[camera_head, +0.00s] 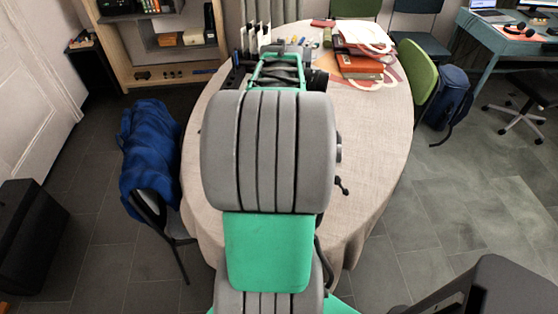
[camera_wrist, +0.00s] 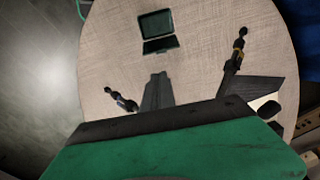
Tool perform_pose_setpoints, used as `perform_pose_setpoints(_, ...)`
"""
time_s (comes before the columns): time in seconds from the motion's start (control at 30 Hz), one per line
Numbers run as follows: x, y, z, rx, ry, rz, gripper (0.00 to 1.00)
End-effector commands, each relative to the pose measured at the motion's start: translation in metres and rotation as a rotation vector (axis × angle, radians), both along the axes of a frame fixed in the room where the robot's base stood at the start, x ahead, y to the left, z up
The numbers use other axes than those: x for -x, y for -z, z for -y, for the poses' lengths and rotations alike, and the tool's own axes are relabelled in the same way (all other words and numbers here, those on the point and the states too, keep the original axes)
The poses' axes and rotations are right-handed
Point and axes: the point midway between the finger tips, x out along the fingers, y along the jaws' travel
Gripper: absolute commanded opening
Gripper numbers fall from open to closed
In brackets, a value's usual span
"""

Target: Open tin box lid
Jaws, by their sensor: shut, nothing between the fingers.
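The tin box (camera_wrist: 160,44) is small and dark green and lies on the table in the upper middle of the wrist view. Its lid (camera_wrist: 156,24) appears raised or folded back, with a thin line between the two parts. My gripper (camera_wrist: 157,77) points toward the box from below in that view. Its fingers are shut with nothing between them, and a strip of bare tablecloth shows between the fingertips and the box. In the head view my arm covers the middle of the table, and I cannot make out the box there.
The table (camera_head: 375,130) has a beige cloth. In the wrist view, small black tripods stand left (camera_wrist: 120,100) and right (camera_wrist: 237,50) of my gripper. Books and bags (camera_head: 362,60) lie at the far right. A chair with a blue jacket (camera_head: 150,150) stands at the left.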

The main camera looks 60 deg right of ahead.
Motion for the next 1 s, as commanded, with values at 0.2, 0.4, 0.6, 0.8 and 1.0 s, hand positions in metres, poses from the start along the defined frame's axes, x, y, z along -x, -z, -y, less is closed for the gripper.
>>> perform_pose_setpoints(0.2,0.001,0.039,-0.002,-0.005,-0.001,-0.004,0.0)
perform_pose_setpoints(0.4,0.001,0.077,-0.002,-0.003,-0.002,-0.002,0.0)
perform_pose_setpoints(0.6,0.0,0.094,-0.002,0.0,-0.003,0.0,0.0)
perform_pose_setpoints(0.8,0.0,0.095,-0.002,0.001,-0.003,0.0,0.0)
perform_pose_setpoints(1.0,0.005,0.094,0.0,0.019,0.01,0.006,0.0)
